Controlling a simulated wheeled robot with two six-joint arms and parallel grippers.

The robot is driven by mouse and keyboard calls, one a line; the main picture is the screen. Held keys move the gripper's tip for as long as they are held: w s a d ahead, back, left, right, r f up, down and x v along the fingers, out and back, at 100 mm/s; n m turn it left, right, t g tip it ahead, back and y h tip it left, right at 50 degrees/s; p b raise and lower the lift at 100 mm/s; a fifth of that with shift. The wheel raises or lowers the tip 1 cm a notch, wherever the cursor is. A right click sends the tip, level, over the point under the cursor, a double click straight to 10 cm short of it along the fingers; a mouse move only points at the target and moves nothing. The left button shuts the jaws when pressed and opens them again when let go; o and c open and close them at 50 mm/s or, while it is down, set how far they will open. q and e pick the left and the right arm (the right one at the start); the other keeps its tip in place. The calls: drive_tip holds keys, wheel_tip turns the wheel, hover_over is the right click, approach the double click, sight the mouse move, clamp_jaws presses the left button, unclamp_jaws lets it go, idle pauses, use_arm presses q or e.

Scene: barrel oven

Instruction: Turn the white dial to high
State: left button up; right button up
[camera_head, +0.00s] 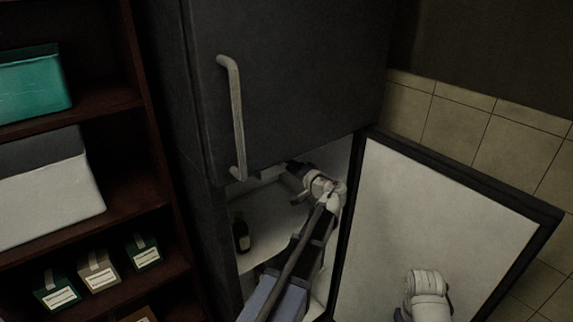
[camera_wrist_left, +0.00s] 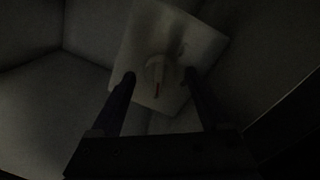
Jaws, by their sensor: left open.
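The white dial (camera_wrist_left: 156,72) shows in the left wrist view on a pale square plate (camera_wrist_left: 139,38) inside the fridge. A red mark on the dial points down toward the picture's bottom. My left gripper (camera_wrist_left: 158,77) is open, with one finger on each side of the dial; I cannot tell whether they touch it. In the head view my left arm reaches into the lower fridge compartment, and the gripper (camera_head: 296,172) is partly hidden by its own wrist. The dial is hidden there. A white part of my right arm shows at the lower right, its gripper out of view.
The lower fridge door (camera_head: 430,215) stands open on the right. The upper door (camera_head: 290,80) with a long handle (camera_head: 235,120) is shut. A dark bottle (camera_head: 241,234) stands inside at the left. A shelf (camera_head: 115,185) with boxes is at the far left.

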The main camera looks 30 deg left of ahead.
use_arm(q)
drive_tip(key=v, duration=0.7)
drive_tip(key=shift+d, duration=0.35)
drive_tip(key=shift+s, duration=0.2)
